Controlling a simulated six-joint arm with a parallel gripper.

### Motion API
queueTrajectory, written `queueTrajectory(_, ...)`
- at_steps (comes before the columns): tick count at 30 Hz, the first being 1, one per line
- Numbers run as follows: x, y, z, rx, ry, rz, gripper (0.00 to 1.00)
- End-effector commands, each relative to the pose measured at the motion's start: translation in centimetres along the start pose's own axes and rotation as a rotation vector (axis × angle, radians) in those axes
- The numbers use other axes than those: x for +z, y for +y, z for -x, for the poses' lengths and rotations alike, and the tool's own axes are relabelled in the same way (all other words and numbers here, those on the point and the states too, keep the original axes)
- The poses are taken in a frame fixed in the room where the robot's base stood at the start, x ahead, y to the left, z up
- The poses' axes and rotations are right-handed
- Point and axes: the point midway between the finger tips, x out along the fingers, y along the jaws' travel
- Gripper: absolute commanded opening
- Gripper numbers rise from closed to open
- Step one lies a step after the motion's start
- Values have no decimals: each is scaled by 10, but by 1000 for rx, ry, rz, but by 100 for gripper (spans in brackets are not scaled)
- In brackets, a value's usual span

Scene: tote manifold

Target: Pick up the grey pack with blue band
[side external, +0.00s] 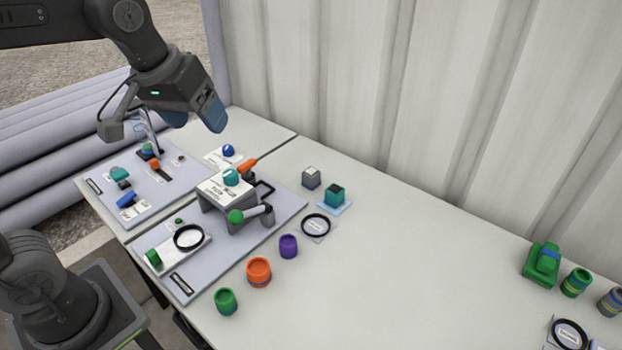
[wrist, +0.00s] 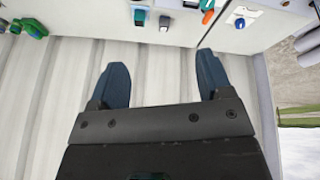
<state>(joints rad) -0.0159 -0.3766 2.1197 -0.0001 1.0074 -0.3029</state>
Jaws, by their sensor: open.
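A small grey block with a pale top (side external: 311,178) stands on the table near the wall. I cannot make out a blue band on it. It also shows in the wrist view (wrist: 165,22), near the table's edge. A grey can-shaped item (side external: 611,303) with a coloured band is at the far right, partly cut off; the band's colour is unclear. My gripper (side external: 212,113) is high above the back left of the table, apart from both. In the wrist view my gripper (wrist: 160,85) has its two blue fingers wide apart with nothing between them.
A teal block (side external: 334,195) stands close to the pale-topped block. A fixture board with a raised stand (side external: 228,190) lies to the left. Orange (side external: 259,271), purple (side external: 288,246) and green (side external: 226,301) cups stand in front. A green item with blue band (side external: 543,262) is at right. The corrugated wall (side external: 430,90) borders the table.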

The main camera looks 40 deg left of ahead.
Motion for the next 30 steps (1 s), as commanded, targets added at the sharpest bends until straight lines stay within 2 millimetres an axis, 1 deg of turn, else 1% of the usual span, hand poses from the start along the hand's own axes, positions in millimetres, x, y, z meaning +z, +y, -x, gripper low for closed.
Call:
queueTrajectory(1,-22,6,-5,-10,-24,59,72)
queueTrajectory(3,-48,12,-13,-23,-50,146,72)
queueTrajectory(5,-70,18,-21,-35,-70,220,72)
queueTrajectory(6,-85,21,-28,-43,-83,270,72)
queueTrajectory(8,-105,25,-40,-59,-103,344,72)
queueTrajectory(9,-119,28,-49,-69,-116,393,72)
queueTrajectory(11,-137,32,-64,-86,-133,468,72)
queueTrajectory(12,-149,34,-76,-98,-145,516,72)
queueTrajectory(14,-165,36,-94,-118,-162,590,72)
queueTrajectory(15,-176,38,-107,-131,-172,640,72)
queueTrajectory(17,-189,39,-128,-153,-187,712,72)
queueTrajectory(18,-197,40,-142,-168,-196,762,72)
queueTrajectory(20,-207,41,-165,-191,-209,835,72)
queueTrajectory(21,-213,40,-181,-208,-218,883,72)
queueTrajectory(22,-217,40,-193,-220,-222,919,72)
queueTrajectory(24,-223,39,-219,-249,-234,998,72)
queueTrajectory(27,-228,36,-251,-284,-244,1093,72)
queueTrajectory(30,-229,34,-274,-311,-250,1161,72)
